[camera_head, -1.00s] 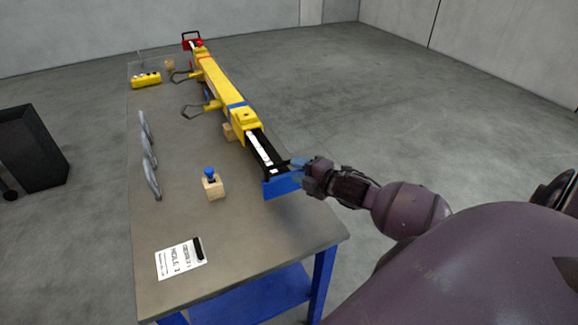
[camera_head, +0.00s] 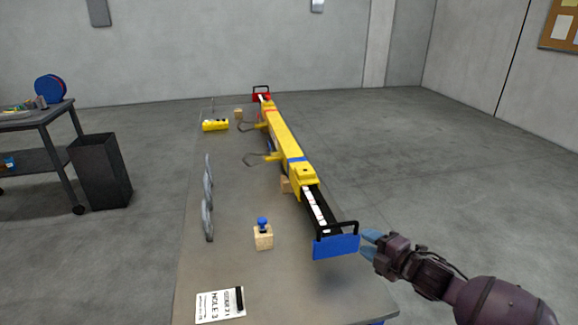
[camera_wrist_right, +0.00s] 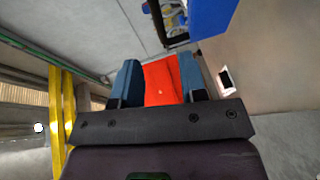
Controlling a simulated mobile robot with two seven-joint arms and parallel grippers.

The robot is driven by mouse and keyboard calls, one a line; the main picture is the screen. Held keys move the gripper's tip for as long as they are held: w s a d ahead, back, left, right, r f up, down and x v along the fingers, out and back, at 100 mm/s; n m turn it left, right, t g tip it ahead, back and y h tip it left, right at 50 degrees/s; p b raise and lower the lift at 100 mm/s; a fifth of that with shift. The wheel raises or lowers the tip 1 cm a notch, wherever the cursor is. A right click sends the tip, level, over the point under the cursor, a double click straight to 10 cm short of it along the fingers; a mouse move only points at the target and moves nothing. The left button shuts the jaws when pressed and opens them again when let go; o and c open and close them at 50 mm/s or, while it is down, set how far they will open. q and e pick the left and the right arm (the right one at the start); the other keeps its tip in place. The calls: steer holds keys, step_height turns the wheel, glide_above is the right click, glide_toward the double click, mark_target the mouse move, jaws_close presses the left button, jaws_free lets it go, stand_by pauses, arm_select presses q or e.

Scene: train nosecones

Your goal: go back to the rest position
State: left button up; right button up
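My right gripper (camera_head: 367,243) has blue fingertips spread apart. It is just right of the blue end plate (camera_head: 336,247) of the long yellow nosecone tool, with a small gap between them. The right wrist view shows the two blue fingers (camera_wrist_right: 158,78) apart, with an orange-red patch (camera_wrist_right: 161,82) between them; I cannot tell what it is. A blue panel (camera_wrist_right: 211,15) and a black handle (camera_wrist_right: 156,18) show beyond the fingers. My left gripper is out of view.
The yellow beam (camera_head: 285,138) lies along the right side of the table (camera_head: 225,262). A wooden block with a blue knob (camera_head: 263,238), grey curved parts (camera_head: 208,205) and a printed sheet (camera_head: 220,305) are on the table. A black bin (camera_head: 100,172) stands left. Floor at right is clear.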

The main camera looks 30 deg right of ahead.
steer(key=s+a+f+m+g+h, duration=0.2)
steer(key=s+a+f+m+g, duration=0.2)
steer(key=s+a+f+m, duration=1)
step_height(320, 180, down, 2)
steer(key=a+m, duration=0.1)
steer(key=m, duration=0.2)
steer(key=shift+s+m+h, duration=0.2)
steer(key=shift+m+h, duration=0.2)
